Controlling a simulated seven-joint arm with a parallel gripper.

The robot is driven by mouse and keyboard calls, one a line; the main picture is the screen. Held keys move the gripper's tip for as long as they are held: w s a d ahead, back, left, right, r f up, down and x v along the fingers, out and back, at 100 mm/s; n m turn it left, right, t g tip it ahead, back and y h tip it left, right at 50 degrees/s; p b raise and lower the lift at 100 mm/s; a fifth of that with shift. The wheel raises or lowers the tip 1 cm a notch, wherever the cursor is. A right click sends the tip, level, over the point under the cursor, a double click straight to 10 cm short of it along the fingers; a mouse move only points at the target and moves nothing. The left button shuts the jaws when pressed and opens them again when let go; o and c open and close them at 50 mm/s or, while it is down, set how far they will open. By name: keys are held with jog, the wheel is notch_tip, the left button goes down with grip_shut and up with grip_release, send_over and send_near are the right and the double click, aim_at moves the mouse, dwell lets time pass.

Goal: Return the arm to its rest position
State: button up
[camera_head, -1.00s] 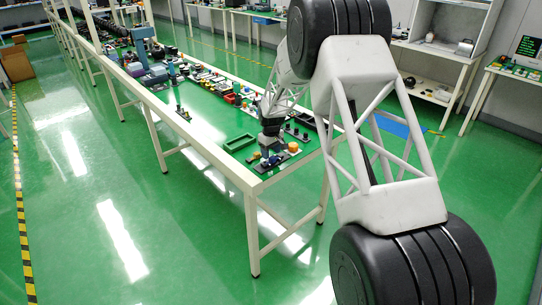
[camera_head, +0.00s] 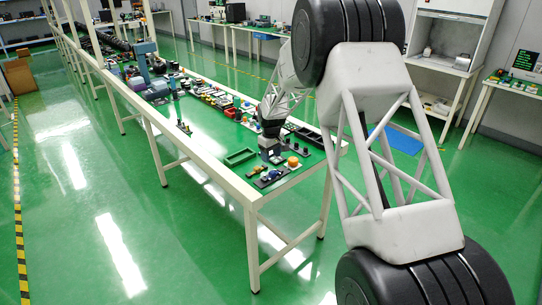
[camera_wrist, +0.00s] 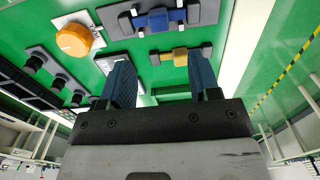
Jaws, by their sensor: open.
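My gripper (camera_head: 271,153) is over the near end of the long workbench (camera_head: 235,187), seen small beyond my arm in the head view. In the wrist view my gripper (camera_wrist: 162,80) has its two blue ribbed fingers apart, with nothing held between them. An orange knob (camera_wrist: 74,40) on a white plate lies to the left of the fingers. A blue part (camera_wrist: 158,19) on a dark base lies beyond them. A yellow part (camera_wrist: 180,57) between grey ends lies close by the right finger. The gap to these parts is hard to judge.
A green tray (camera_head: 240,157) lies on the bench to the left of my gripper. Black round parts (camera_wrist: 35,62) stand along the left in the wrist view. Several more parts crowd the bench farther back. The green floor (camera_head: 110,200) left of the bench is open.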

dwell(0.4)
jog(key=s+d+r+m, duration=0.2)
jog(key=s+d+r, duration=0.3)
jog(key=s+r, duration=0.35)
jog(key=s+d+r+m+t, duration=0.1)
jog(key=s+d+r, duration=0.55)
jog(key=s, duration=0.35)
jog(key=s+d+r+m, duration=0.2)
jog(key=s+d+r, duration=0.2)
jog(key=s+r, duration=0.5)
jog(key=s+d+m, duration=0.2)
jog(key=s+d, duration=0.2)
jog(key=s, duration=1.2)
jog(key=s+d+m+t, duration=0.1)
jog(key=s+d, duration=0.3)
jog(key=s, duration=1.3)
jog(key=shift+s+m+t, duration=0.3)
jog(key=shift+m, duration=0.3)
